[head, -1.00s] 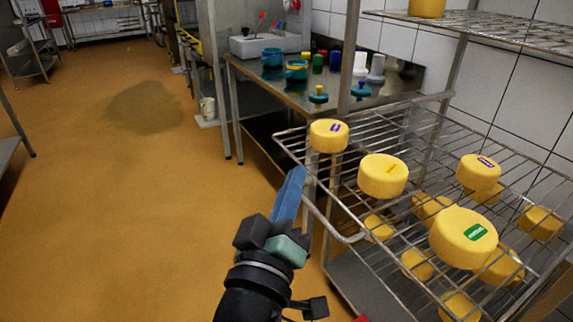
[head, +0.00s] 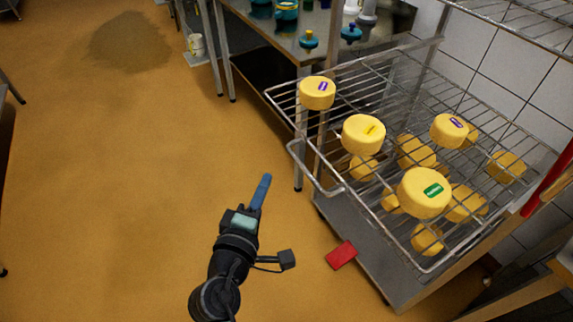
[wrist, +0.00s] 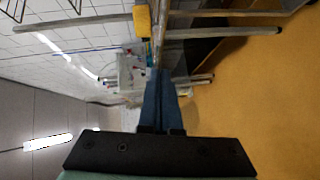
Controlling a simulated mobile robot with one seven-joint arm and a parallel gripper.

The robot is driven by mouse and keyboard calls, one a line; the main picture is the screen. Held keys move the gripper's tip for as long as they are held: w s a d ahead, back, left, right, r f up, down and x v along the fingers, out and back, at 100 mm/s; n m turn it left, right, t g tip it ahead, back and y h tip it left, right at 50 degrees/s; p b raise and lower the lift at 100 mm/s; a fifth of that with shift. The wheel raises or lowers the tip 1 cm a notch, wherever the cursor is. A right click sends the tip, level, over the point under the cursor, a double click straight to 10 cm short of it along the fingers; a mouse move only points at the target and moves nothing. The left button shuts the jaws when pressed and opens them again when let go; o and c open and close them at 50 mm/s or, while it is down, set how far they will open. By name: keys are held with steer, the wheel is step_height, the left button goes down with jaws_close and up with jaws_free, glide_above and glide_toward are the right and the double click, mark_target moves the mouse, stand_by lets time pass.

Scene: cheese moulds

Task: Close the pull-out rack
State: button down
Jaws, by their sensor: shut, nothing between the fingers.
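The pull-out rack (head: 291,117) is a metal wire shelf at the right of the head view, sticking out toward the floor, with a bent tube handle (head: 313,176) on its front edge. Yellow cheeses stand on it, among them ones with a purple label (head: 314,95), a yellow label (head: 360,137) and a green label (head: 419,198). My gripper (head: 265,180) is left of the handle, over the floor, apart from it in the picture. Its blue fingers are together and empty. The wrist view shows the fingers (wrist: 160,80) pointing toward metal bars and part of a yellow cheese (wrist: 142,20).
More yellow cheeses show beneath the wire shelf. A metal table (head: 290,42) with blue-green pots stands behind the rack. A red flat object (head: 341,255) lies on the floor beside the rack's base.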

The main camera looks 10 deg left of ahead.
mark_target(290, 154)
steer(key=w+d, duration=0.1)
steer(key=w, duration=0.1)
steer(key=w+d, duration=0.1)
steer(key=w+d+f, duration=0.1)
steer(key=w, duration=0.1)
steer(key=shift+w+d+p, duration=0.1)
steer(key=shift+w+p, duration=0.25)
steer(key=shift+w+d+f, duration=0.15)
steer(key=shift+w+d, duration=0.05)
steer(key=shift+d, duration=0.1)
steer(key=shift+d, duration=0.1)
